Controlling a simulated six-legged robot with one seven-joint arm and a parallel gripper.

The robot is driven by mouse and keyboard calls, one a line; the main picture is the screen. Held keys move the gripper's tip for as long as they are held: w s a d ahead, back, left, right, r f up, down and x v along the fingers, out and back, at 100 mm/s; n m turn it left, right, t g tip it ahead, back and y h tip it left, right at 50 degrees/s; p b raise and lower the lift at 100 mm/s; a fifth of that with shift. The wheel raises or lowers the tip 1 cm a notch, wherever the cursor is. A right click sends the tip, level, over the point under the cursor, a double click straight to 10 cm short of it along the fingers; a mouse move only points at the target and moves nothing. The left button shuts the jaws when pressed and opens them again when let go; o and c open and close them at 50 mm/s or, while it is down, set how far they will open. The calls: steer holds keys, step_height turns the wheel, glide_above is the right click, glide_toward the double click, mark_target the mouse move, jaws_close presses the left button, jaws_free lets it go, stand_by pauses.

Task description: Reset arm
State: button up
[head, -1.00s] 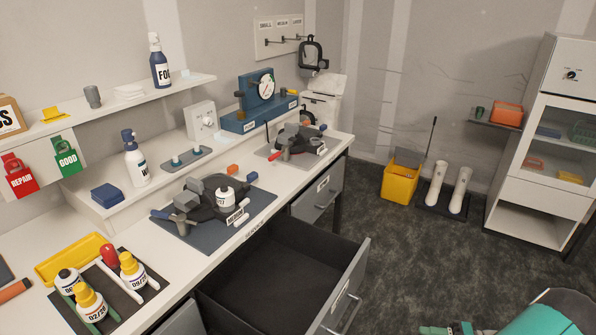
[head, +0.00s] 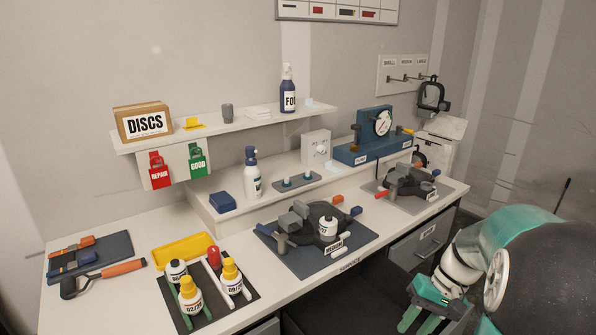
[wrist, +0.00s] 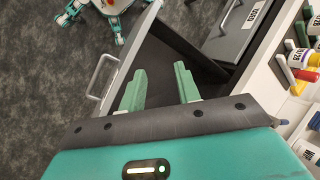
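My gripper shows at the lower right of the head view (head: 425,318), with its green fingers pointing down beside the bench front. In the wrist view my gripper (wrist: 160,88) has its two green fingers spread apart with nothing between them. It hangs over the open dark drawer (wrist: 175,60), which has a metal handle (wrist: 104,75). In the head view the drawer interior (head: 335,305) is partly hidden by the bench edge and my arm.
The bench holds a MEDIUM fixture (head: 318,225), another fixture (head: 408,182), a bottle rack (head: 246,296), a yellow tray (head: 183,250) and tools on a mat (head: 118,246). A shelf (head: 255,116) carries a DISCS box (head: 143,122). The open drawer juts out in front of the bench.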

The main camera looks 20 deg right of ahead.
steer(key=s+a+r+n+t+h, duration=0.2)
steer(key=a+r, duration=0.4)
steer(key=a, duration=0.5)
steer(key=s+a+r+n+t+h, duration=0.2)
steer(key=a+r, duration=0.3)
steer(key=a, duration=0.6)
steer(key=shift+s+r+n+t+h, duration=0.25)
steer(key=shift+r+n+t+h, duration=0.15)
steer(key=shift+t+h, duration=0.3)
steer(key=shift+d, duration=0.15)
